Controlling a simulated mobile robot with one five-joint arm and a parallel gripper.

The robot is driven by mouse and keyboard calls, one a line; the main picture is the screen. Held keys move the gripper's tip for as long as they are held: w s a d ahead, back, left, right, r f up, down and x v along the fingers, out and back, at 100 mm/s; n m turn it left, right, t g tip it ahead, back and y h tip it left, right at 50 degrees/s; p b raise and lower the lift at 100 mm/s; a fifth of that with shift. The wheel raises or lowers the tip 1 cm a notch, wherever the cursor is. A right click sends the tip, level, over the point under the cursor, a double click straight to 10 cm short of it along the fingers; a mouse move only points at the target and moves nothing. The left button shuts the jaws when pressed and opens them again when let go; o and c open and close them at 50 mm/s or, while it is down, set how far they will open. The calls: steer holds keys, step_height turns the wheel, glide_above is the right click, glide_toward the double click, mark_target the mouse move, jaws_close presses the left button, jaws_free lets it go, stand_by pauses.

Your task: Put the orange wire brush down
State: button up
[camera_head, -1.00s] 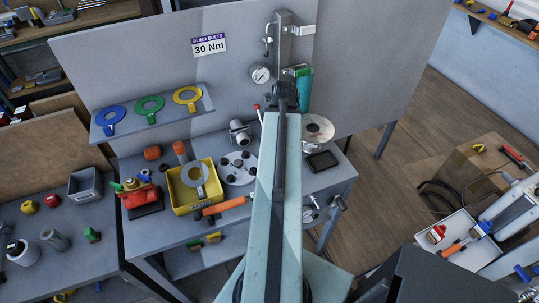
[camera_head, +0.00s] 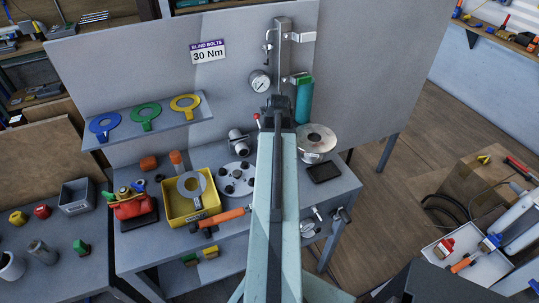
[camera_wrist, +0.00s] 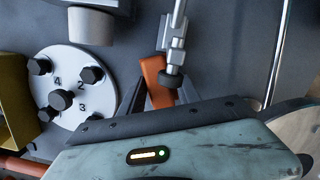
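My gripper (camera_wrist: 158,95) is at the far end of my arm, over the back of the grey workbench. In the wrist view an orange piece, which I take to be the orange wire brush (camera_wrist: 156,82), sits between the dark fingers, and they look closed on it. Its bristles cannot be made out, and the teal housing hides the near end. In the head view my arm hides the brush; my gripper (camera_head: 279,112) shows there in front of the upright panel, below the gauge.
The grey workbench (camera_head: 265,250) holds a yellow bin (camera_head: 180,208), a bolted disc (camera_head: 237,178), an orange-handled tool (camera_head: 222,216), a metal flange (camera_head: 316,138) and a dark flat pad (camera_head: 323,172). A ring shelf (camera_head: 150,125) is at left. A white tray (camera_head: 440,262) stands at right.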

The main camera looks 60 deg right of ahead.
steer(key=o, duration=0.4)
steer(key=r+p, duration=0.4)
steer(key=s+r+p, duration=0.1)
steer(key=r+p, duration=0.7)
steer(key=shift+s+a+r, duration=0.15)
steer(key=shift+s+a, duration=0.1)
steer(key=shift+s, duration=0.15)
